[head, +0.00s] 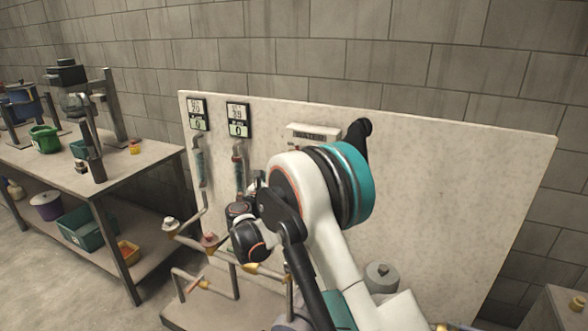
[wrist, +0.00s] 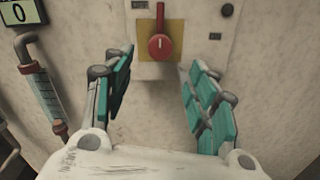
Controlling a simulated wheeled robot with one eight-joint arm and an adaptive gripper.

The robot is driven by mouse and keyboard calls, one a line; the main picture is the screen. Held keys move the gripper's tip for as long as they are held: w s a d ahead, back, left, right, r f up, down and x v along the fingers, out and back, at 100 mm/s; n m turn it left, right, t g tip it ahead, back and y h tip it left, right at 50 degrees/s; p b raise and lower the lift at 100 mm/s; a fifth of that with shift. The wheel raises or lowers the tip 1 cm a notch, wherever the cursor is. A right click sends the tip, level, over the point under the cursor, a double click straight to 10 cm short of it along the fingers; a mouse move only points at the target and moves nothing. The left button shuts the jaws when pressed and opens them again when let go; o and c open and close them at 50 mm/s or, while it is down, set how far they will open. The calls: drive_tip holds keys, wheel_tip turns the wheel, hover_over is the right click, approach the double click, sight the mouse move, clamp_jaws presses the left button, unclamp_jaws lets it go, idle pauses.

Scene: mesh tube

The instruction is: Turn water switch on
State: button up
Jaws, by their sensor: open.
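The water switch is a red lever with a round red hub (wrist: 160,46) on a yellow square, set on a pale box on the panel. In the wrist view the lever points up. My gripper (wrist: 158,62) is open, with one teal-padded finger at each side and nothing between them. The switch shows ahead of the gap between the fingertips, apart from both fingers. In the head view the top of the labelled water box (head: 313,132) shows on the panel. My arm hides the lever and my fingers there.
The pale panel (head: 450,190) stands before a block wall. Two gauges (head: 238,118) with flow tubes and pipes (head: 215,285) are left of my arm. A workbench (head: 130,170) with tools stands farther left. The panel's right part is bare.

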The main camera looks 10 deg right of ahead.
drive_tip(key=b+x, duration=0.3)
drive_tip(key=x, duration=0.7)
drive_tip(key=shift+w+d, duration=0.1)
drive_tip(key=shift+w, duration=0.1)
drive_tip(key=shift+c, duration=0.4)
drive_tip(key=c, duration=1)
